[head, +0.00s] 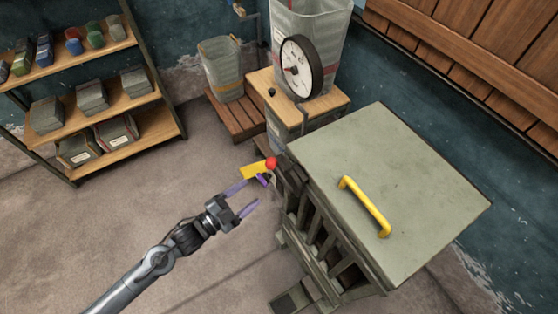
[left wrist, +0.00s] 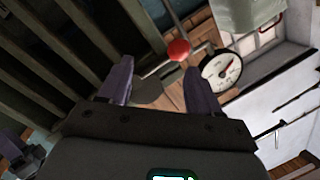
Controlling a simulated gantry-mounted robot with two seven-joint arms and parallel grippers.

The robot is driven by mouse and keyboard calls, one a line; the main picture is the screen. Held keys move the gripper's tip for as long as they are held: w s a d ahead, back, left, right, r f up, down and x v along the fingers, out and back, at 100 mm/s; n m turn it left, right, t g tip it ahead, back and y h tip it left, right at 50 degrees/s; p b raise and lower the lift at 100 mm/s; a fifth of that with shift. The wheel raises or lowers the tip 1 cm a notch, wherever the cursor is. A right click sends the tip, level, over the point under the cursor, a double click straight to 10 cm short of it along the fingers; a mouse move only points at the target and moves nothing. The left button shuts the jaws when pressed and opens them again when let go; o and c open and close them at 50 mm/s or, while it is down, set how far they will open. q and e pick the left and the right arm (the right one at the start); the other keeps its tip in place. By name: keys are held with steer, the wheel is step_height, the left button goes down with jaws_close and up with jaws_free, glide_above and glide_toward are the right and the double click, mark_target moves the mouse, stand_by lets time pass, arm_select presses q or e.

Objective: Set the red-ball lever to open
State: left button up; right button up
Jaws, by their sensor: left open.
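My left gripper (head: 252,196) is open and empty, just below and left of the ball in the head view. In the left wrist view the red ball (left wrist: 179,50) on its thin rod (left wrist: 171,18) lies beyond the open fingers (left wrist: 158,78), nearer the right finger. No contact shows.
A yellow handle (head: 364,206) stands up from the cabinet lid. Behind are a dial scale (head: 300,69) on a wooden stand and a bin (head: 222,68) on a crate. Shelves (head: 105,95) stand at the upper left. The floor left of the cabinet is mostly clear.

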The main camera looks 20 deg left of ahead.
mark_target(267, 166)
arm_select(q)
steer(key=shift+m, duration=0.5)
steer(key=w+d+r, duration=0.1)
steer(key=w, duration=0.2)
steer(key=w+d+b, duration=0.1)
steer(key=w, duration=0.2)
steer(key=w+d+r, duration=0.1)
steer(key=w, duration=0.3)
steer(key=shift+d+r, duration=0.1)
steer(key=shift+r, duration=0.25)
steer(key=shift+w+d+b, duration=0.35)
steer(key=shift+w+d, duration=0.15)
steer(key=shift+w, duration=0.05)
arm_select(e)
steer(key=shift+a+f, duration=0.25)
steer(key=shift+f, duration=0.45)
arm_select(q)
steer(key=shift+r, duration=0.15)
jaws_close()
steer(key=shift+a, duration=0.1)
arm_select(e)
steer(key=shift+r, duration=0.15)
